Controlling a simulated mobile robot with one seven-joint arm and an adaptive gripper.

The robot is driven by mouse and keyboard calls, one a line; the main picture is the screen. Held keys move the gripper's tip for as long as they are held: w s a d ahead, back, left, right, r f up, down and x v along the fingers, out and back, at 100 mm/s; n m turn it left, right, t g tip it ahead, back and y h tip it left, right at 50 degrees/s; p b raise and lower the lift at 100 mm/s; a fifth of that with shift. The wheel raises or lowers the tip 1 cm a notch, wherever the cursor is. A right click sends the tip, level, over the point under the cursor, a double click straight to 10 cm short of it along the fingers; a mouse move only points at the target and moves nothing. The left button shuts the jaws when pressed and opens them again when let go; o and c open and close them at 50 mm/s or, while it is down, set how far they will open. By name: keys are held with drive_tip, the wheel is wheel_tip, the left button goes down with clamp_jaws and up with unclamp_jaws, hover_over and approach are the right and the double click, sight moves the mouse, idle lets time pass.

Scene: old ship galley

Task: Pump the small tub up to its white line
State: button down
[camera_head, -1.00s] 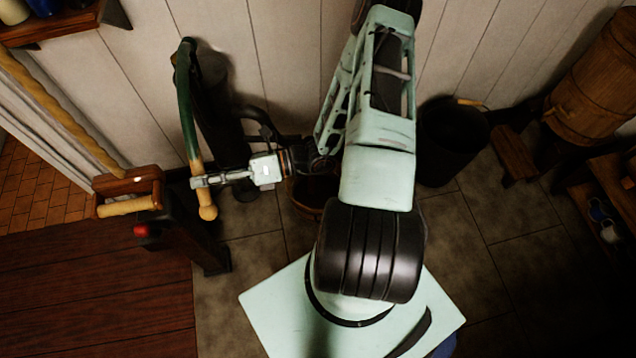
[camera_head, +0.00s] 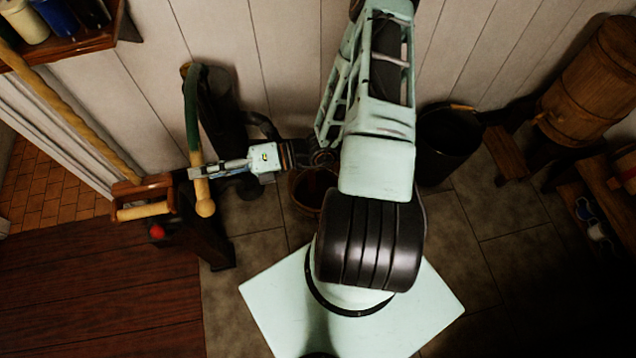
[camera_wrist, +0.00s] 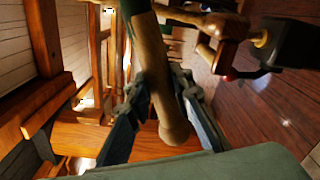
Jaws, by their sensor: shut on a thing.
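The pump (camera_head: 222,120) is a dark upright cylinder against the wall. Its long handle (camera_head: 192,115) is green above, with a pale wooden grip below. My gripper (camera_head: 197,172) is shut on the wooden grip, reaching it from the right. In the wrist view, the grip (camera_wrist: 152,62) runs between the two fingers of my gripper (camera_wrist: 158,95), and its rounded end sticks out past them. The small tub (camera_head: 303,205) is brown wood, on the floor beside the pump, partly hidden by my arm. I cannot make out its white line or the water level.
A black bucket (camera_head: 448,145) stands by the wall on the right. A wooden barrel (camera_head: 588,95) stands beyond it. A dark post with a red knob (camera_head: 157,231) is close below my gripper. A shelf (camera_head: 75,45) with jars is at upper left.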

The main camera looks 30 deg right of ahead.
drive_tip(key=shift+r, duration=0.7)
drive_tip(key=shift+f, duration=0.1)
wheel_tip(320, 180, down, 10)
drive_tip(key=n+b, duration=0.3)
drive_tip(key=b, duration=0.5)
drive_tip(key=shift+w+d, duration=0.15)
drive_tip(key=shift+w, duration=0.25)
drive_tip(key=c, duration=1.4)
unclamp_jaws()
drive_tip(key=shift+o, duration=0.2)
drive_tip(key=v, duration=1.1)
drive_tip(key=shift+r+b, duration=0.25)
drive_tip(key=shift+b, duration=0.15)
